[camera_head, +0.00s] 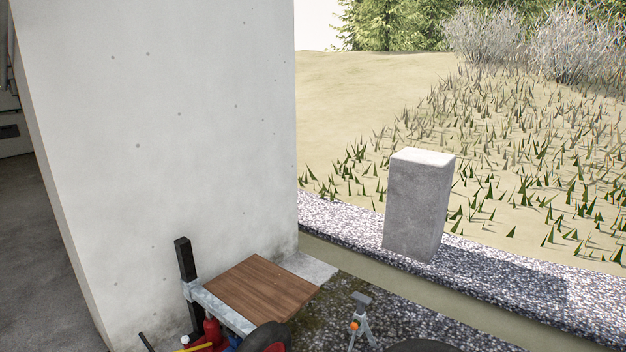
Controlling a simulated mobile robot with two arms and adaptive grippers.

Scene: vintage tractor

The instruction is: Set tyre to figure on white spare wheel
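A black rounded tyre edge (262,336) shows at the bottom of the view, just below a brown wooden board, with a bit of red beside it. Most of it is cut off by the frame's lower edge. Another dark curved shape (424,346) shows at the bottom right of centre; I cannot tell if it is a tyre. I cannot make out a white spare wheel or any figure on one. Neither of my grippers is in view.
The wooden board (262,288) lies on a pale frame beside a black post (185,260). A large concrete wall (170,150) fills the left. A small grey stand (361,320) is on gravel. A concrete block (417,205) stands by the grass. Red and blue items sit bottom left.

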